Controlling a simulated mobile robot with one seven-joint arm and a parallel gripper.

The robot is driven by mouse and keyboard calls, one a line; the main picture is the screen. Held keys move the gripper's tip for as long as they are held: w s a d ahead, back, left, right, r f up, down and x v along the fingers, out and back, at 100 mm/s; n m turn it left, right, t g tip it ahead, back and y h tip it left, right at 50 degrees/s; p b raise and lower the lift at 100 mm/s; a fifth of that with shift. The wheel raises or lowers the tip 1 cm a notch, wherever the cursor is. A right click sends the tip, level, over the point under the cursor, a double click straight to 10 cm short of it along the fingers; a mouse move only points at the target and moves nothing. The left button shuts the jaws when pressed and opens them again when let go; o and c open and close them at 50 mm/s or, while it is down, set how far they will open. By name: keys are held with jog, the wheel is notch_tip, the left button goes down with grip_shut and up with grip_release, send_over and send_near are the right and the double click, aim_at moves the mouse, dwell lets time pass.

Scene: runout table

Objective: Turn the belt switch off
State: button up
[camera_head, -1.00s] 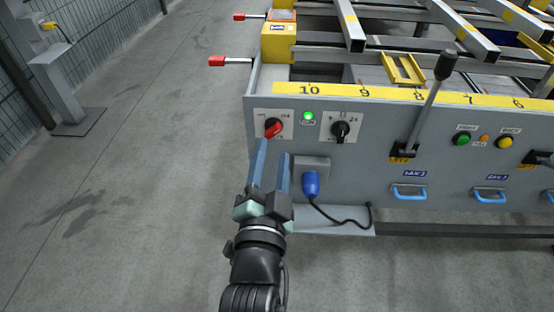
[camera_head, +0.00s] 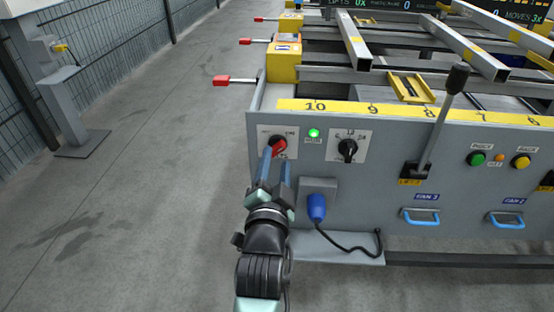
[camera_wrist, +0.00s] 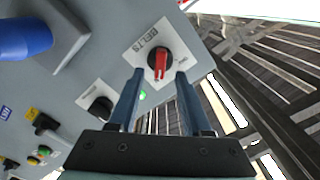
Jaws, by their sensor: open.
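The belt switch (camera_head: 279,146) is a red-handled rotary knob on a white plate at the left end of the grey panel. In the wrist view the belt switch (camera_wrist: 158,61) shows its red handle and the plate reads "BELTS". My gripper (camera_head: 274,160) is open just in front of and below the switch in the head view. In the wrist view my gripper (camera_wrist: 160,78) has its two blue fingers apart, one on each side of the red handle's line. I cannot tell whether a finger touches the knob. A green lamp (camera_head: 314,133) beside the switch is lit.
A black selector knob (camera_head: 348,149) is to the right of the lamp. A blue plug (camera_head: 317,207) with a black cable is below. A tall lever (camera_head: 440,125) and green and yellow buttons are farther right. Open floor (camera_head: 150,190) lies to the left.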

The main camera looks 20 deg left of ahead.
aim_at(277, 147)
jog(key=shift+b+x, duration=0.3)
jog(key=shift+x, duration=1.05)
grip_shut()
